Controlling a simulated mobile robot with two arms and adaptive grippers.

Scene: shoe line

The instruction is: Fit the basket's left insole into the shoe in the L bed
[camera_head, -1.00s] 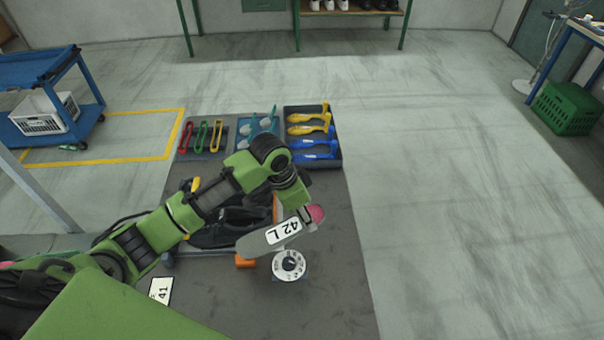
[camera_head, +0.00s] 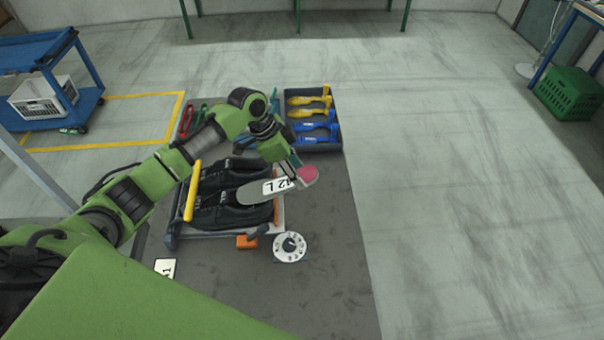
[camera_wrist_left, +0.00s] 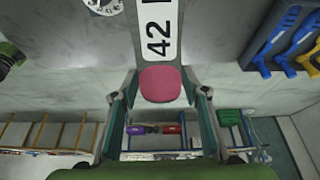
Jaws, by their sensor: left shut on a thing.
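My left gripper (camera_head: 297,171) is shut on a grey insole (camera_head: 256,193) by its pink heel end (camera_head: 308,176). The insole carries a white label reading "2 L" in the head view, partly covered; the left wrist view shows "42" on the label (camera_wrist_left: 158,32) and the pink end (camera_wrist_left: 160,85) between the fingers. The insole is held over the right part of a bed with two black shoes. The upper shoe (camera_head: 222,174) is partly hidden by my arm; the lower shoe (camera_head: 228,212) lies nearer, partly under the insole. My right gripper is not in view.
A yellow bar (camera_head: 192,192) runs along the bed's left side. A dark tray (camera_head: 340,135) with yellow and blue tools is behind. The mat is clear on the right.

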